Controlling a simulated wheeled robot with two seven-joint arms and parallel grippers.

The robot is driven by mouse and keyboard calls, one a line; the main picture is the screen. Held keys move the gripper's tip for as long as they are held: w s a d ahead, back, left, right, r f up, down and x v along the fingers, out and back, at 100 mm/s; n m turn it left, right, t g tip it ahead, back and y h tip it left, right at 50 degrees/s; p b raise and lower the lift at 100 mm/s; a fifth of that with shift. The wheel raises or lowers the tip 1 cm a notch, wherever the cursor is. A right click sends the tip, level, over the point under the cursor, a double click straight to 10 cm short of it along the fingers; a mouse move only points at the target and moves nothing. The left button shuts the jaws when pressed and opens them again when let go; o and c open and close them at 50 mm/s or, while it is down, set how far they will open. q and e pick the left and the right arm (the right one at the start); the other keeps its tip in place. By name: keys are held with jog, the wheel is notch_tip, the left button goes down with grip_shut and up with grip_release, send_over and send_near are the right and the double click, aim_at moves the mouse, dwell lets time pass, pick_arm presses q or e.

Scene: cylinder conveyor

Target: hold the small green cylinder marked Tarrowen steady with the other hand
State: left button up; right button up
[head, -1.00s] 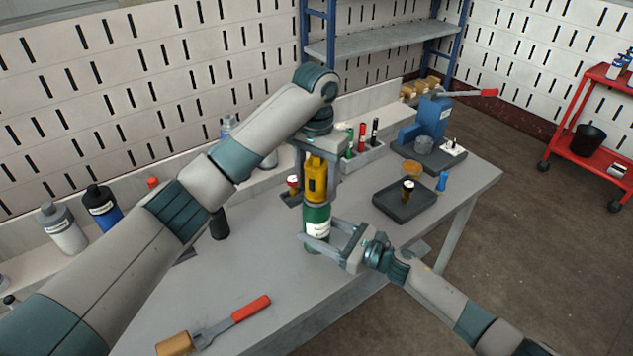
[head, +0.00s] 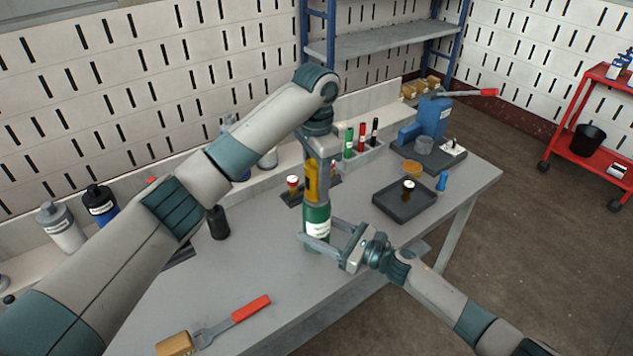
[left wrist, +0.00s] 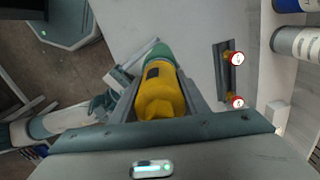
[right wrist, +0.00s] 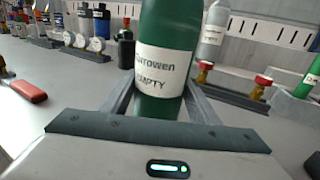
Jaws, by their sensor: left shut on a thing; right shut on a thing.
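The green cylinder (head: 316,217) stands upright on the table, and its white label reads "Tarrowen" and "EMPTY" in the right wrist view (right wrist: 165,70). My right gripper (head: 322,243) is shut on its lower body from the side. A yellow fitting (head: 312,182) sits on top of the cylinder; it also shows in the left wrist view (left wrist: 160,95). My left gripper (head: 318,185) is shut on this yellow fitting from above, its fingers on either side. The cylinder's far side is hidden.
A dark tray (head: 393,207) with a small dark-and-yellow part lies to the right. A red-handled tool (head: 230,320) lies at the front. Several bottles (head: 100,205) stand at the back left. A small rack with red-capped parts (left wrist: 229,75) is close behind the cylinder.

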pick_arm(q)
jog(key=shift+m, duration=0.4)
jog(key=m, duration=0.5)
jog(key=o, duration=1.5)
jog(key=shift+r, duration=0.1)
notch_tip(320, 180, up, 12)
jog(key=shift+f, duration=0.1)
pick_arm(e)
jog(key=o, duration=1.2)
jog(key=shift+o, duration=0.2)
